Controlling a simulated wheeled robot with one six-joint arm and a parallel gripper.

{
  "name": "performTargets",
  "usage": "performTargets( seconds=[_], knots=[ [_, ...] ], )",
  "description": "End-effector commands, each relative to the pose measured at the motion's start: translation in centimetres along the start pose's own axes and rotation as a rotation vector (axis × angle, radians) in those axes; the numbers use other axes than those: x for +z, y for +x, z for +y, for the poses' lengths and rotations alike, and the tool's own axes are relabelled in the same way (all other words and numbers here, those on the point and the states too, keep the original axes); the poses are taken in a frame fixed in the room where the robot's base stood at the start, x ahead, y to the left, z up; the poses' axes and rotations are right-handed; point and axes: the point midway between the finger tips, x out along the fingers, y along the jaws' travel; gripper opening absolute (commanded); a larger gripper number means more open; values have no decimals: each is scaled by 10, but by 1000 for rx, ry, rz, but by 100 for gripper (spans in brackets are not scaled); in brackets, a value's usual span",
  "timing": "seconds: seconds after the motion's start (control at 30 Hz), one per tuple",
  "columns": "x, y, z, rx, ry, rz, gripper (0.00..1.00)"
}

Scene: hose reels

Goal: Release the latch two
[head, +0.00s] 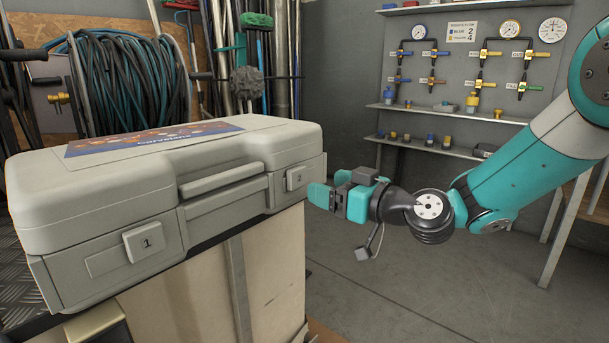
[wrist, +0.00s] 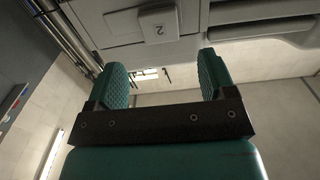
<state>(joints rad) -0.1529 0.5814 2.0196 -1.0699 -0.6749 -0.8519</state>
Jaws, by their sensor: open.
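A closed grey hard case (head: 95,185) lies on a tan box, with a printed label on its lid. Latch two (head: 296,178) is a small light plate marked 2 at the right end of the case front. Latch one (head: 144,241) is a plate marked 1 at the left end. My gripper (head: 318,196) is at the right, just beside and slightly below latch two. In the wrist view latch two (wrist: 158,24) shows upside down, ahead of the open, empty fingers (wrist: 163,82). I cannot tell whether the fingers touch the case. The case handle (head: 222,180) lies between the latches.
The tan box (head: 275,270) stands under the case. A hose reel (head: 130,85) stands behind at the left. A wall panel with gauges and valves (head: 470,55) and shelves is at the back right. Open floor (head: 400,290) lies in front of the panel.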

Motion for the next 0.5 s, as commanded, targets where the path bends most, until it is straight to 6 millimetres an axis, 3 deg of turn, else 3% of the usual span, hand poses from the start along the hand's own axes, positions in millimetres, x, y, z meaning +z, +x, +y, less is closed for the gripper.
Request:
performTargets(
  seconds=[0.2, 0.5],
  knots=[
    [-1, 45, -2, -3, 0, 2, 77],
    [0, 70, 0, 0, 1, 0, 77]
  ],
)
